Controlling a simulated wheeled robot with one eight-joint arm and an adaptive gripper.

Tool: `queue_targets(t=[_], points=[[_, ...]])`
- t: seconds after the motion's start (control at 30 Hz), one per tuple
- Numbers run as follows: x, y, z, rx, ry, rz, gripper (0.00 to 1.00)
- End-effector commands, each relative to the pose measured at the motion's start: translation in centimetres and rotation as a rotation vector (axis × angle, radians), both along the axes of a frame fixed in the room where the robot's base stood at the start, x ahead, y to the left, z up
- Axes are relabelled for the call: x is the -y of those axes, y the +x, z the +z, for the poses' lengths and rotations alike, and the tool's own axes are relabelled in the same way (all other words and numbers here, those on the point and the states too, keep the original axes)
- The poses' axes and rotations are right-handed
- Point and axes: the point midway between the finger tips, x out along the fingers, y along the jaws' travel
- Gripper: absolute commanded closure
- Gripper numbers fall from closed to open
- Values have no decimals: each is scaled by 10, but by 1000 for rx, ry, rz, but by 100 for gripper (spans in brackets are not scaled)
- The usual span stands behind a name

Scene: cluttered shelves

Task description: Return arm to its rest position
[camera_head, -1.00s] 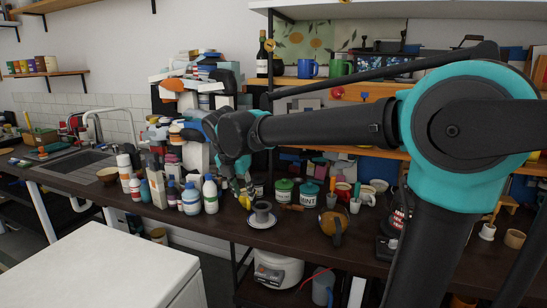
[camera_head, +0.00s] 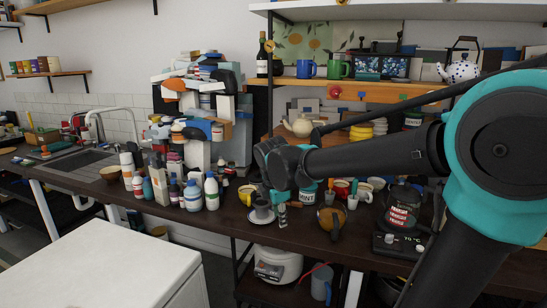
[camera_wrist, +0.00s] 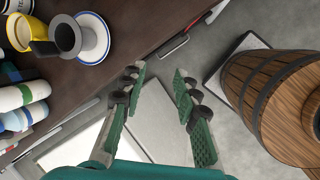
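My arm reaches in from the right in the head view, with its teal elbow at the right edge. Its dark wrist end hangs in front of the counter. My gripper (camera_wrist: 159,72) is open and empty in the wrist view, its two green-padded fingers apart. In the head view only a small part of my gripper (camera_head: 282,212) shows below the wrist, near the counter's front. In the wrist view it points down past the counter edge, with floor between the fingers.
The dark counter (camera_head: 228,222) holds a grey cup (camera_head: 262,209) on a saucer, several bottles (camera_head: 211,192), a wooden bowl (camera_head: 332,219) and a dark kettle (camera_head: 402,207). A white table (camera_head: 100,265) stands at front left. A wooden barrel (camera_wrist: 268,85) is right of my gripper in the wrist view.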

Motion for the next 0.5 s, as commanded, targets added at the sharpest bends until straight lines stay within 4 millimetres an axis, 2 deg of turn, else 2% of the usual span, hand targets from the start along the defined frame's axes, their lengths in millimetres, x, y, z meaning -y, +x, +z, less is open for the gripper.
queue_targets(t=[0.03,0.1,0.3,0.5], points=[[19,-6,-13,7,44,-116,69],[45,-17,-31,21,122,-312,69],[110,-61,-85,61,357,-909,69],[153,-112,-131,96,574,-1454,69]])
